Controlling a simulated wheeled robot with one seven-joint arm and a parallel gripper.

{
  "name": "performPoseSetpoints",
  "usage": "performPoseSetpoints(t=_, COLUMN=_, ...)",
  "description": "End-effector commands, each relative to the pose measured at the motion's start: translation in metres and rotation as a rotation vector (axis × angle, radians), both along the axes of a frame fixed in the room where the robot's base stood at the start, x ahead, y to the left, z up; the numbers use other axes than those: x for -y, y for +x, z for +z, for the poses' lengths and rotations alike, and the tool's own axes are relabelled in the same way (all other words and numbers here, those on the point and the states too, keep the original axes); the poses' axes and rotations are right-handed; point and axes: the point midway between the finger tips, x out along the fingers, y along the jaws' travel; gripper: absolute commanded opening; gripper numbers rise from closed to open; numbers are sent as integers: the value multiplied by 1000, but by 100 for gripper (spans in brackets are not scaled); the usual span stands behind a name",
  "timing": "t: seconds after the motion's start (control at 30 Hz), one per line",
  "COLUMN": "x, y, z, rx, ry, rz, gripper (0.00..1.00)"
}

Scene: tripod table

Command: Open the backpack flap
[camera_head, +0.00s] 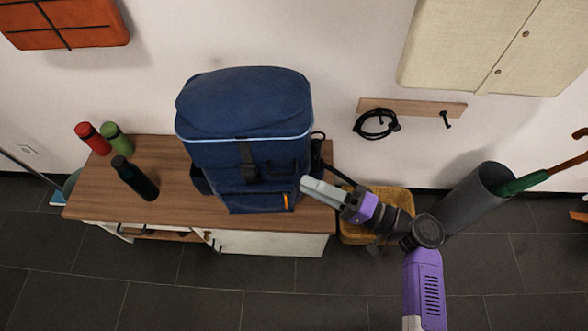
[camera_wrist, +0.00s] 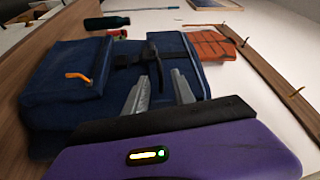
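The blue backpack (camera_head: 240,165) stands upright on the wooden cabinet top, and its flap (camera_head: 245,105) lies closed over the top. A dark strap with a buckle (camera_head: 248,160) hangs down the front from under the flap's light edge. In the wrist view the backpack (camera_wrist: 60,75) shows sideways, with an orange zipper pull (camera_wrist: 78,77) on its front pocket. My gripper (camera_head: 308,186) is by the backpack's lower right side in the head view. Its two fingers (camera_wrist: 160,82) are apart with nothing visibly held between them. I cannot tell whether a fingertip touches the backpack.
Red (camera_head: 92,138), green (camera_head: 116,138) and dark (camera_head: 134,178) bottles stand on the cabinet's left part (camera_head: 95,190). A wall hook rail (camera_head: 425,107) holds a black cable (camera_head: 375,125). A yellow basket (camera_head: 377,228) and grey bin (camera_head: 470,200) are at the right.

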Motion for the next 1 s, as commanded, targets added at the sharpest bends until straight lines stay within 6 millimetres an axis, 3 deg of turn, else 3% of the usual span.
performPoseSetpoints(t=0.5, x=-62, y=27, z=6, rx=-1, ry=-2, rz=1, gripper=31)
performPoseSetpoints(t=0.87, x=-68, y=30, z=6, rx=-1, ry=-3, rz=-1, gripper=31)
performPoseSetpoints(t=0.9, x=-68, y=30, z=6, rx=-1, ry=-3, rz=-1, gripper=29)
performPoseSetpoints(t=1.0, x=-68, y=30, z=6, rx=-1, ry=-3, rz=-1, gripper=9)
